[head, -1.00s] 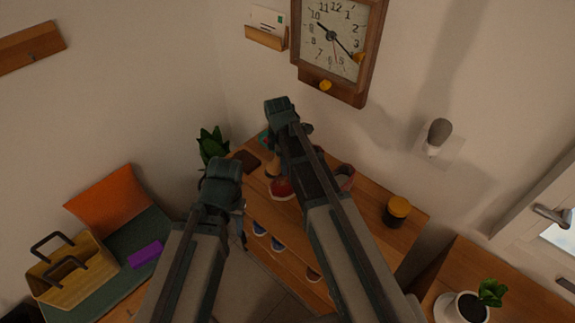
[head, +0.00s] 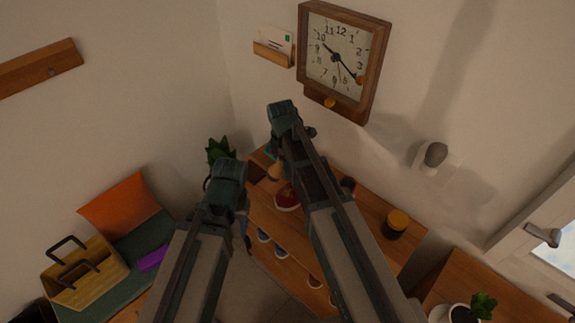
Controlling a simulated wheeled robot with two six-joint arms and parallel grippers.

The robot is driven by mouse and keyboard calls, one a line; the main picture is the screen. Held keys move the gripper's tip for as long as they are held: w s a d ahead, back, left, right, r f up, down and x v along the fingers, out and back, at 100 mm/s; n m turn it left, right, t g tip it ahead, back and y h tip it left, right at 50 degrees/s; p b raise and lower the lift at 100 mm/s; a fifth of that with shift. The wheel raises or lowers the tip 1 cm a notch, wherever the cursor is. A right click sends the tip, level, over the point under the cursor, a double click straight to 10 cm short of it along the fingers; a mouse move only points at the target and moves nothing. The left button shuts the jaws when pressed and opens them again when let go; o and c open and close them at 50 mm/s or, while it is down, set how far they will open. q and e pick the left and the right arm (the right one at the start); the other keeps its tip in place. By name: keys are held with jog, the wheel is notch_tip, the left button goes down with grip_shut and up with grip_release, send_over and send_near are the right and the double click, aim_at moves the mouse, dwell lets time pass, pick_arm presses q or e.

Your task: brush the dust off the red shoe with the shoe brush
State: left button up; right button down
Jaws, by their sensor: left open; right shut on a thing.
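The red shoe (head: 287,198) sits on the wooden cabinet top, partly hidden by my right arm. My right gripper (head: 277,160) points down just behind and left of the shoe, mostly hidden by its own wrist. It is shut on a tan thing (head: 274,173) that looks like the shoe brush. I cannot tell whether the brush touches the shoe. My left gripper (head: 247,238) is open and empty, hanging low at the cabinet's front left edge. Dust on the shoe is too small to make out.
The cabinet (head: 350,232) also holds a dark jar with a yellow lid (head: 396,223) and a small dark item (head: 348,187). Several shoes stand on a shelf below. A bench (head: 135,243) with a basket (head: 82,280) is at left. A wall clock (head: 340,58) hangs behind.

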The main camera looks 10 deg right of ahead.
jog(key=shift+r, duration=0.1)
jog(key=r+p, duration=0.3)
jog(key=shift+s+a, duration=0.2)
jog(key=shift+a, duration=0.1)
jog(key=shift+f, duration=0.1)
jog(key=shift+d, duration=0.1)
dwell(0.4)
